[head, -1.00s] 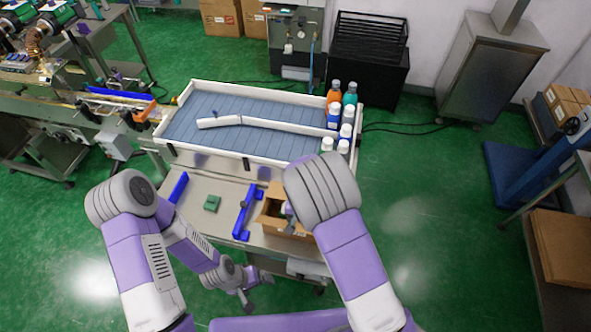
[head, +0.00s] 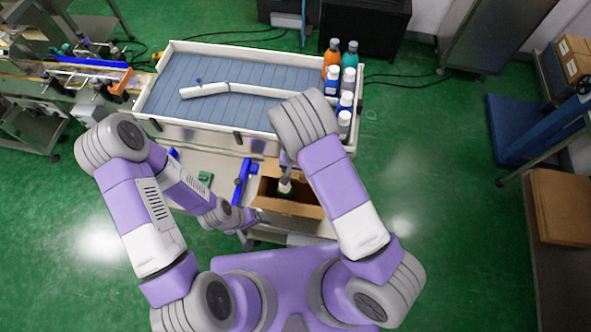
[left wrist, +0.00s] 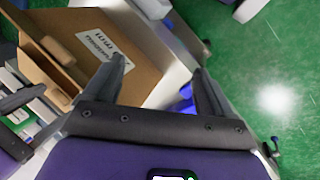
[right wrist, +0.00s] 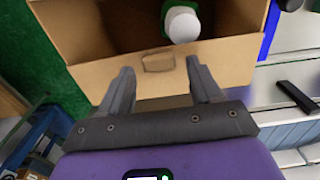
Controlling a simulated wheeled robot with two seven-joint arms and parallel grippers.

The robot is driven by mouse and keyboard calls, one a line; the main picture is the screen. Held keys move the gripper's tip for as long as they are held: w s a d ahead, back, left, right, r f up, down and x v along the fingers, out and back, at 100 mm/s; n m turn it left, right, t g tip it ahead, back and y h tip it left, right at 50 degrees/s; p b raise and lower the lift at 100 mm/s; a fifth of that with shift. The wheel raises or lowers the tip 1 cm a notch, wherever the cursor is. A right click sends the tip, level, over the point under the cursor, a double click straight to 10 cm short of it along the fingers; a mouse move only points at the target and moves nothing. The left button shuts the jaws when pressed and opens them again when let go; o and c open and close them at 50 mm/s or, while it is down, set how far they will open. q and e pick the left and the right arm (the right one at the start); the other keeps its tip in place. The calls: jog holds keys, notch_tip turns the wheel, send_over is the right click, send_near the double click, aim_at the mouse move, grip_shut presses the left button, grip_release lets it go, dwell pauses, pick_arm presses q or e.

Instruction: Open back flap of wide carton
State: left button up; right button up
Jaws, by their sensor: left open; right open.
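The brown wide carton (head: 293,211) sits at the right end of the bench, its top open and dark inside. A white-capped bottle with a green body stands inside; its cap (right wrist: 181,24) shows in the right wrist view. My right gripper (right wrist: 163,84) is open at the carton's back side, with a cardboard panel with a small tab (right wrist: 158,62) just ahead of its fingers. In the head view the right forearm partly covers the carton. My left gripper (left wrist: 155,85) is open beside the carton's labelled cardboard panel (left wrist: 101,45), with nothing visible between its fingers.
A white-rimmed tray (head: 205,136) with a blue slatted floor lies behind the carton, with several bottles (head: 345,100) at its right end. A blue bracket (head: 241,182) stands left of the carton, and a small green block (head: 205,177) lies further left.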

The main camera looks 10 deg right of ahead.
jog(key=shift+s+f, duration=0.1)
jog(key=shift+f, duration=0.1)
jog(key=shift+c, duration=0.2)
grip_shut()
jog(key=shift+r, duration=0.1)
